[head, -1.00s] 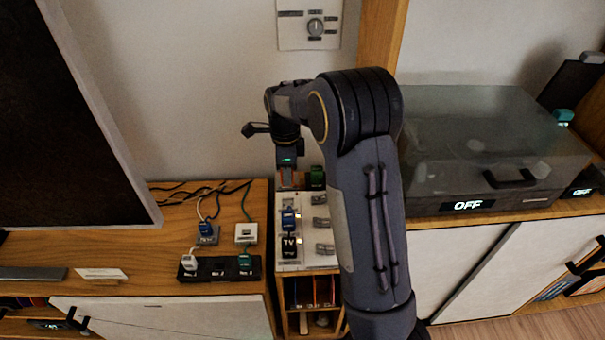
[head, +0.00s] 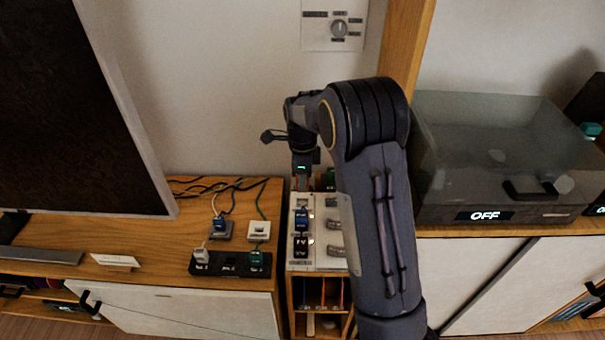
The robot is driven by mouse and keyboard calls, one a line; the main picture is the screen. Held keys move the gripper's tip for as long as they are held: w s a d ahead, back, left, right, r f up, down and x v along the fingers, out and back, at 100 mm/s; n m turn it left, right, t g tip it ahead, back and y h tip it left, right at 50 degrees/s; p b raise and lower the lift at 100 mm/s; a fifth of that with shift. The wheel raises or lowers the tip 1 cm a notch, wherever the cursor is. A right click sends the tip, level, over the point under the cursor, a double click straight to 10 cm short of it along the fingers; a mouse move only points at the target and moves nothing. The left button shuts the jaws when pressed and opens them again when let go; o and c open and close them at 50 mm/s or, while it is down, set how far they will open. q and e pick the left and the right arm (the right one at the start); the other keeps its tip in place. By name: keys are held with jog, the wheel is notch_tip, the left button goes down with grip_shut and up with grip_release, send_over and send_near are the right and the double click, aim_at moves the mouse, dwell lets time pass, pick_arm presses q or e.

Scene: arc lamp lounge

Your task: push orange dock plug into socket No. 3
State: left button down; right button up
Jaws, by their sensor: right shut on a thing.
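My right gripper (head: 302,176) is at the back end of the white panel (head: 318,264), pointing down, with its jaws shut on a small orange-red piece (head: 300,184). This appears to be the orange dock plug; it is mostly hidden, and I cannot tell whether it touches what is below. I cannot read a No. 3 label there. My left gripper is out of view.
A black socket strip (head: 229,266) left of the panel holds a white plug (head: 201,256) and a teal plug (head: 256,258). Loose cables lie behind it. A large screen (head: 75,120) stands left, and a clear-lidded box marked OFF (head: 500,150) stands right. My forearm hides part of the panel's right side.

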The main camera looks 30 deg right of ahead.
jog(key=shift+f+b, duration=0.75)
jog(key=shift+f, duration=1)
jog(key=shift+p, duration=0.95)
jog(key=shift+f+b, duration=0.7)
jog(key=shift+f, duration=0.9)
jog(key=o, duration=1.1)
notch_tip(320, 180, up, 8)
jog(key=shift+f+p, duration=0.1)
jog(key=shift+p, duration=0.8)
